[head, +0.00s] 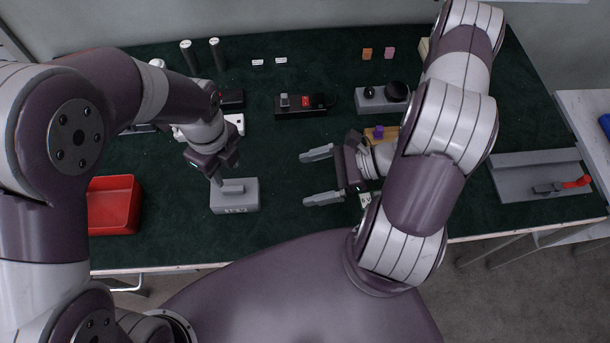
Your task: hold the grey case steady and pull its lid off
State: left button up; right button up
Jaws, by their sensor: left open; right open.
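The grey case (236,203) stands on the dark green table top, left of the middle. A raised grey block, perhaps the lid's grip, shows on its top; I cannot make out a seam between lid and case. My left gripper (217,181) is just above the case's back left corner, pointing down, and its fingers partly hide that corner. I cannot tell whether they touch it. My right gripper (320,176) is open and empty to the right of the case, its two fingers pointing left towards it with a clear gap between.
A red bin (114,206) stands left of the case. Behind are a black switch box (301,105), a grey box with black knobs (383,98) and two dark cylinders (189,56). A grey tray (541,176) lies far right. The table in front of the case is clear.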

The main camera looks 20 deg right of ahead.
aim_at(259, 192)
jog(key=x, duration=1.2)
jog(key=shift+w+a, duration=0.1)
jog(key=shift+a, duration=0.25)
jog(key=shift+c, duration=0.3)
jog(key=shift+c, duration=0.7)
jog(key=shift+c, duration=0.4)
jog(key=c, duration=0.8)
jog(key=shift+c, duration=0.2)
